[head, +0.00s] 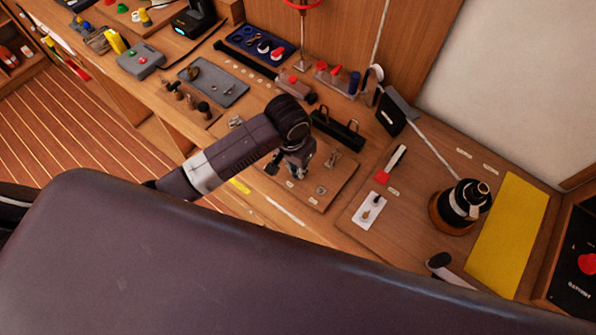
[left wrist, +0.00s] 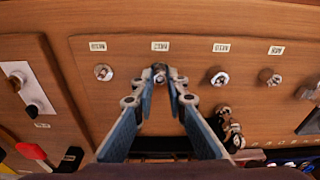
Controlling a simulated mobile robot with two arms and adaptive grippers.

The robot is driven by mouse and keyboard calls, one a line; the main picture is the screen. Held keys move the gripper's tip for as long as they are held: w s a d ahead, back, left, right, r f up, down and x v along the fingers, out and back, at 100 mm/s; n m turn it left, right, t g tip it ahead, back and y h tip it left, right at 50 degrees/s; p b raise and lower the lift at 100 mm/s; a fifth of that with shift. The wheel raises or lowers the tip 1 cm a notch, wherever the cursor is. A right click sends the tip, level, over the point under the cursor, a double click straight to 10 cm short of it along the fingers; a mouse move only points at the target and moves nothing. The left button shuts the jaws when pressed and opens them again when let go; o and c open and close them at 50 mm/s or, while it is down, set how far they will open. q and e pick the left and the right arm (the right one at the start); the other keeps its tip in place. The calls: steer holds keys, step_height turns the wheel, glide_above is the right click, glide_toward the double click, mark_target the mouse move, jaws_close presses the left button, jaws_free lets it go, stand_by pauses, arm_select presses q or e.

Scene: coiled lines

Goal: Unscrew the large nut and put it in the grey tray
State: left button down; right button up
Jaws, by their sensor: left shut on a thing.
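My left gripper (head: 293,173) reaches down over a wooden board (head: 338,191) that bears several metal studs or nuts with white labels. In the left wrist view, its fingertips (left wrist: 160,78) are closed around a small metal nut (left wrist: 159,69) below the second label from the left. The fingertips cover most of this nut, and I cannot tell whether it is still on its stud. The grey tray (head: 230,92) lies up and left of the gripper in the head view, a flat shallow tray with a few small things on it.
Other fittings flank the held nut: one at left (left wrist: 103,72), and others at right (left wrist: 219,77) (left wrist: 269,77). A black holder with handles (head: 338,130) stands just behind the board. A black winch (head: 464,203) stands at right. Wooden pegs (head: 175,90) stand before the tray.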

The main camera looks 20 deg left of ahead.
arm_select(q)
steer(key=shift+r, duration=0.45)
stand_by(0.5)
steer(key=shift+r, duration=2.2)
